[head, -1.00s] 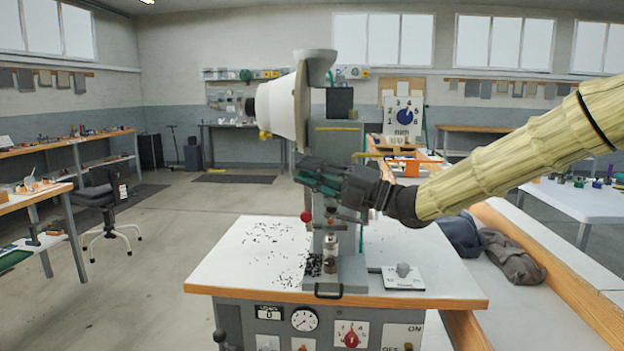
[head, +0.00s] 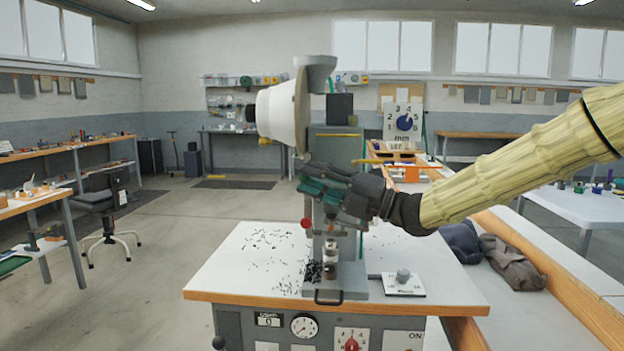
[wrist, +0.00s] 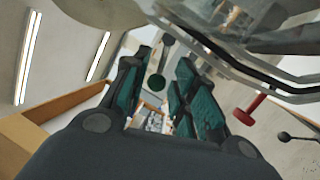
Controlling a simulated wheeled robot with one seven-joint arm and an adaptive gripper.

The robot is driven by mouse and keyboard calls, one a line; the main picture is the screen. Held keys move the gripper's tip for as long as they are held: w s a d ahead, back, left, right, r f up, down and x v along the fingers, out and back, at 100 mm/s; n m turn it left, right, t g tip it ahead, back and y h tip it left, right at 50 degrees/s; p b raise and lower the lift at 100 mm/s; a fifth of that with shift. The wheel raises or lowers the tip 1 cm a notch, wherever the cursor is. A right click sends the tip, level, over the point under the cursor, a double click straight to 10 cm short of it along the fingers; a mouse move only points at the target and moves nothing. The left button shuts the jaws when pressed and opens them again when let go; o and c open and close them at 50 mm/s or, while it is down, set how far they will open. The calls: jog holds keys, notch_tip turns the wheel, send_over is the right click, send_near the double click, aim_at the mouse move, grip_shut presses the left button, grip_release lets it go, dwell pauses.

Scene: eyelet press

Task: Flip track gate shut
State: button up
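The eyelet press (head: 338,145) stands on the bench with a large white bowl (head: 278,112) on its upper left side. My gripper (head: 308,180) is in front of the press column, just below the bowl. Its teal fingers hide part of the column and track area. In the wrist view the fingers (wrist: 166,85) are apart, with no thing clearly held between them. A dark green round knob (wrist: 157,82) shows in the gap; I cannot tell its distance. A red-ended part (wrist: 250,108) is right of the fingers. I cannot make out the track gate for certain.
A red ball (head: 306,223) sits just below my gripper. Small black pieces lie scattered on the white bench top (head: 225,272). A small plate with a grey knob (head: 403,276) is at the right of the press base. The bowl's underside and metal rails crowd the top of the wrist view.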

jog(key=v, duration=1.1)
jog(key=shift+d, duration=0.2)
jog(key=shift+f, duration=0.15)
notch_tip(320, 180, down, 35)
jog(key=m+t+h+p, duration=0.45)
jog(key=m+h, duration=0.55)
jog(key=m, duration=1)
jog(key=s+d+f+m+g+h+p, duration=0.1)
jog(key=s+d+f+m+g+h, duration=0.15)
jog(key=s+f, duration=0.45)
jog(key=s+d+f+m+g+h+p, duration=0.1)
jog(key=s+f+m, duration=0.3)
jog(key=s+f, duration=0.3)
jog(key=s+d+f+m+g+h+p, duration=0.1)
jog(key=s+f+m+g+h, duration=0.15)
jog(key=s+f, duration=0.45)
jog(key=s+d+f+m+g+h+p, duration=0.1)
jog(key=s+d+f+m+g, duration=0.1)
jog(key=s, duration=0.8)
jog(key=s+d+f+m+g+h+p, duration=0.1)
jog(key=s+d+f+m+g+h, duration=0.1)
jog(key=s, duration=0.9)
notch_tip(320, 180, down, 2)
jog(key=shift+s+d+f+m+g+h, duration=0.25)
jog(key=shift+d+m+g, duration=0.4)
jog(key=shift+d+m, duration=0.35)
